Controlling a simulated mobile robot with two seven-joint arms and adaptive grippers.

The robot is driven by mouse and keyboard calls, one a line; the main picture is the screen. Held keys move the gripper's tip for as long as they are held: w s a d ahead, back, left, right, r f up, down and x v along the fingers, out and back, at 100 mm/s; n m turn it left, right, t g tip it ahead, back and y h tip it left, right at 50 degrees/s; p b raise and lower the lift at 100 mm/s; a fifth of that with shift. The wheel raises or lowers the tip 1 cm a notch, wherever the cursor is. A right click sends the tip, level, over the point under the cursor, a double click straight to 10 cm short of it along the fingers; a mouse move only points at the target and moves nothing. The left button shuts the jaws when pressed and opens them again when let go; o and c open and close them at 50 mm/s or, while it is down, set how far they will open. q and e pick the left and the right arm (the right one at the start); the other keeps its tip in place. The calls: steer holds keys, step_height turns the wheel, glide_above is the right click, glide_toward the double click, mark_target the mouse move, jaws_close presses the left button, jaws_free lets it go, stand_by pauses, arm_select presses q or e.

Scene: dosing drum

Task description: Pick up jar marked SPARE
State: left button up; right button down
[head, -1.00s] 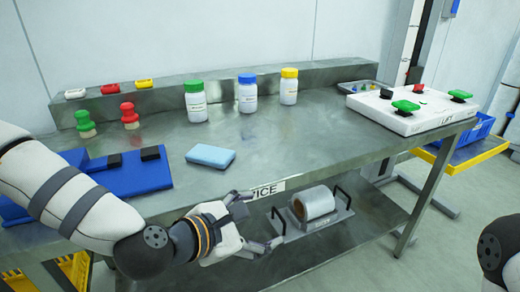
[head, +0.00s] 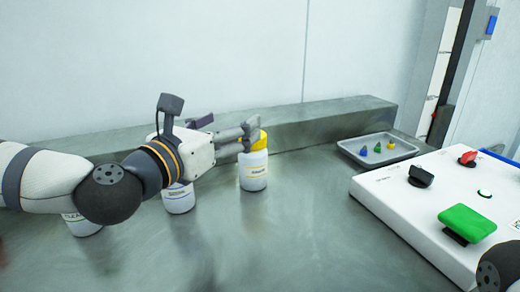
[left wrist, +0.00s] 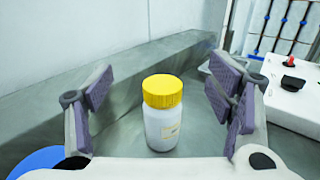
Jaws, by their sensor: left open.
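A white jar with a yellow lid (head: 254,172) stands upright on the steel table; its label is too small to read surely. My left gripper (head: 247,137) is open at the jar's lid in the head view and hides part of it. In the left wrist view the yellow-lidded jar (left wrist: 161,122) stands between the two spread fingers, with gaps on both sides. Two other white jars stand to the left: a middle one (head: 179,198) and one at far left (head: 83,225), both partly hidden by my left arm.
A grey tray (head: 345,154) with small coloured pieces lies at the back right. A white panel (head: 405,212) with red, black and green knobs is at right. A raised steel ledge (head: 330,122) runs behind the jars. The table front of the yellow-lidded jar is clear.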

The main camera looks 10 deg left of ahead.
arm_select(q)
steer(key=b, duration=0.1)
glide_toward(245, 154)
steer(key=x, duration=0.4)
steer(key=shift+r, duration=0.2)
steer(key=shift+w+d+f, duration=0.15)
steer(key=shift+w+f, duration=0.05)
steer(key=shift+w, duration=0.05)
steer(key=x, duration=0.7)
steer(key=shift+r, duration=0.2)
steer(key=c, duration=1.2)
arm_select(e)
steer(key=shift+s+f+g, duration=0.3)
steer(key=shift+s+f, duration=0.6)
steer(key=shift+s, duration=0.3)
